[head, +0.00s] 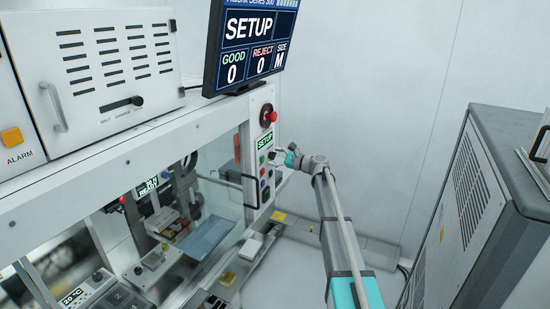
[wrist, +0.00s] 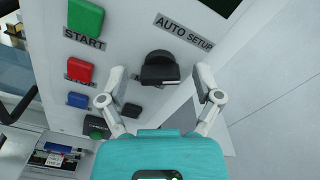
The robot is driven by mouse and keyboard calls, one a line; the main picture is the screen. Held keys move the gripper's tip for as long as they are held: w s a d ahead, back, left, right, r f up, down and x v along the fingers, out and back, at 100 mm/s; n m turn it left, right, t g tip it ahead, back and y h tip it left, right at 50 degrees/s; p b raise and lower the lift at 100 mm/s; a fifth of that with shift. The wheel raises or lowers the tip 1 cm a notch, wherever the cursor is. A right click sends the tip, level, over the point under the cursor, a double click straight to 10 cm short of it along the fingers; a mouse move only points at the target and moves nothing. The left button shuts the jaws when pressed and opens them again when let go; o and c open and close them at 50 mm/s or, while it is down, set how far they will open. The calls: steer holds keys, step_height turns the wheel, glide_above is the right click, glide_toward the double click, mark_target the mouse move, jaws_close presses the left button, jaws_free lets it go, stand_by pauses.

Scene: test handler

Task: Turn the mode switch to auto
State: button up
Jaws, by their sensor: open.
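The mode switch (wrist: 160,68) is a black rotary knob on the white control panel, under a label (wrist: 185,29) reading AUTO on the left and SETUP on the right. I cannot tell for sure which word the knob points to. A small green display (head: 265,141) on the panel reads SETUP, and the monitor (head: 249,28) also reads SETUP. My gripper (wrist: 160,84) is open, with one finger to each side of the knob and apart from it. In the head view my gripper (head: 277,157) is at the panel and hides the knob.
Left of the knob are a green START button (wrist: 85,17), a red button (wrist: 80,71) and a blue button (wrist: 77,99). A red emergency stop (head: 268,115) sits higher on the panel. A grey cabinet (head: 480,190) stands at right. Open floor lies between.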

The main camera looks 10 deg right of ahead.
steer(key=c, duration=1.1)
steer(key=shift+c, duration=0.2)
steer(key=shift+n, duration=0.4)
steer(key=n, duration=1.1)
